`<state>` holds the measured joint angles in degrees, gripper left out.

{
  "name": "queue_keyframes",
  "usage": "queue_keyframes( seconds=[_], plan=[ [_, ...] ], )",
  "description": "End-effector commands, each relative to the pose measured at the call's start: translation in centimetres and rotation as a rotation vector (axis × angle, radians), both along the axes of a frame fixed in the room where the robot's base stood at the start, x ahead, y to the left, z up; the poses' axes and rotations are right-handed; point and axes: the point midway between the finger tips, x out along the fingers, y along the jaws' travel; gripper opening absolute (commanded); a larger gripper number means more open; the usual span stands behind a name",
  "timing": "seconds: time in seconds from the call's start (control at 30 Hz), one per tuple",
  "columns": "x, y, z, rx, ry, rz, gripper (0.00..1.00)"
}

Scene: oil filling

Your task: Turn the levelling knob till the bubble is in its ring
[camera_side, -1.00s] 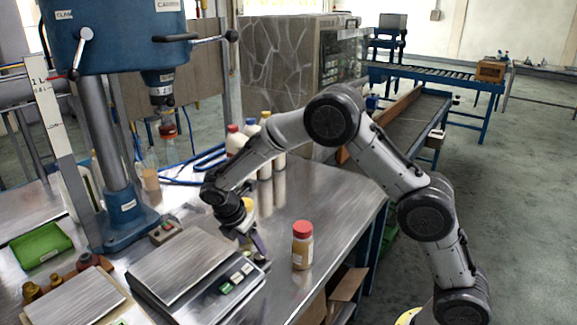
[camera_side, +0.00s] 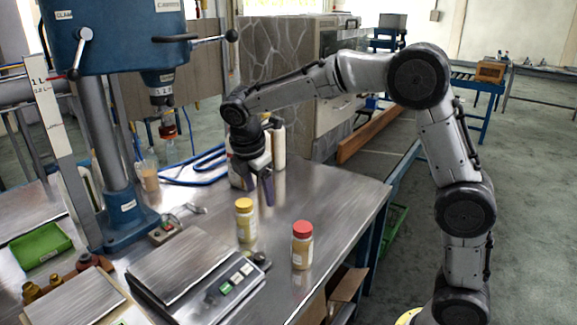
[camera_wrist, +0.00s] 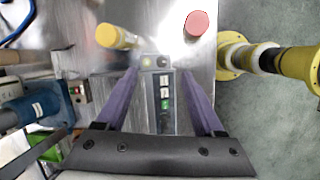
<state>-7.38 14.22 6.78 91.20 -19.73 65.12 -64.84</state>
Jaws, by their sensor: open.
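The scale (camera_side: 182,262) stands at the table's front, with a metal plate and a strip of buttons. A small dark round part, which looks like the levelling knob (camera_side: 260,258), sits at its right corner. In the wrist view, two small round parts show at the far end of the scale's button panel (camera_wrist: 160,95); which is knob and which is bubble level is too small to tell. The bubble's position cannot be read. My gripper (camera_side: 262,192) is open and empty, above the table behind the yellow-capped jar; its purple fingers (camera_wrist: 160,76) point down, apart from the scale.
A yellow-capped jar (camera_side: 245,222) and a red-capped jar (camera_side: 302,246) stand close to the knob's corner. Bottles (camera_side: 279,148) stand behind my gripper. A blue drill-like stand (camera_side: 120,200) is at the left. The table's right part (camera_side: 345,205) is clear.

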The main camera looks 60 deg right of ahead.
Motion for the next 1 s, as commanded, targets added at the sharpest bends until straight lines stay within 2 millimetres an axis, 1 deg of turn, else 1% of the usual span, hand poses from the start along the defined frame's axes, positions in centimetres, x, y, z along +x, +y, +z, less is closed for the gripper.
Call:
queue_keyframes(
  seconds=[0.03,0.2,0.4,0.5,0.7,1.0],
  plan=[
    [-0.6,-0.4,0.9,0.016,-0.019,-0.010,0.70],
    [-2.3,-1.2,3.2,0.066,-0.071,-0.038,0.70],
    [-4.7,-1.6,5.6,0.132,-0.132,-0.056,0.70],
    [-5.7,-1.6,6.3,0.162,-0.155,-0.060,0.70],
    [-6.8,-1.5,7.2,0.196,-0.183,-0.060,0.70],
    [-7.0,-1.5,7.3,0.200,-0.188,-0.059,0.70]
  ],
)
